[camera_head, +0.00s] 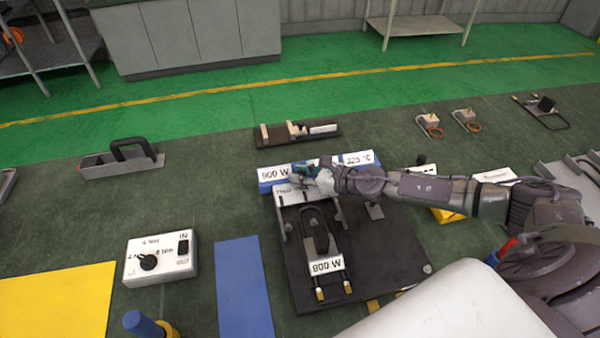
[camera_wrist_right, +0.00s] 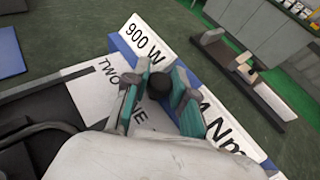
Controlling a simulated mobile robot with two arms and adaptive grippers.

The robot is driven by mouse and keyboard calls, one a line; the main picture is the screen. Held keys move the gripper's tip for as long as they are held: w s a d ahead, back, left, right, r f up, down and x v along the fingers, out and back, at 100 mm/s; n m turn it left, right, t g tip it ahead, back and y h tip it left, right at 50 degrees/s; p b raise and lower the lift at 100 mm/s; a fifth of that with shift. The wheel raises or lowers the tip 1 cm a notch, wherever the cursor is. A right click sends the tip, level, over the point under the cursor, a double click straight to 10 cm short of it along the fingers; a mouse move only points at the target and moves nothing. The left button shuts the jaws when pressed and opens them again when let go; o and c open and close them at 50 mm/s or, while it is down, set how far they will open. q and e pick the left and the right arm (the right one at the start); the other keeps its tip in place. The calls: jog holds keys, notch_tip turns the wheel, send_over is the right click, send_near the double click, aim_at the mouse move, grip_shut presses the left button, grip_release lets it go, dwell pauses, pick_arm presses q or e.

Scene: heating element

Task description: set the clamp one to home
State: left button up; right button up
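My right gripper (camera_head: 308,172) reaches in from the right over the far edge of the dark fixture plate (camera_head: 385,255). In the right wrist view its two teal fingertips (camera_wrist_right: 162,88) stand either side of a round black knob (camera_wrist_right: 160,84) and appear to touch it. The knob sits by a white label plate (camera_wrist_right: 92,98) with "TWO" and part of "ONE" readable. The clamp's lower parts are hidden by the gripper, so its exact position is unclear. My left gripper is out of view.
A white control box (camera_head: 160,258) and a blue mat (camera_head: 243,290) are to the left. A dark rail fixture (camera_head: 296,134) lies beyond.

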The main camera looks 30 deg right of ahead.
aim_at(309, 210)
jog(key=shift+c, duration=1.3)
grip_shut()
jog(key=s, duration=0.2)
jog(key=s+a+p, duration=0.1)
jog(key=s, duration=0.2)
jog(key=s+a, duration=0.1)
jog(key=s, duration=0.2)
jog(key=shift+s+a+f+p, duration=0.1)
jog(key=shift+s+a+p, duration=0.1)
jog(key=shift+p, duration=0.1)
jog(key=shift+s, duration=0.35)
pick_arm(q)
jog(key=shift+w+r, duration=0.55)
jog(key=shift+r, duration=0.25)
pick_arm(e)
jog(key=shift+f, duration=0.1)
jog(key=shift+a, duration=0.1)
jog(key=o, duration=0.7)
grip_release()
jog(key=shift+c, duration=0.2)
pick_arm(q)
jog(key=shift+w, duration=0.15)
pick_arm(e)
jog(key=v, duration=1.2)
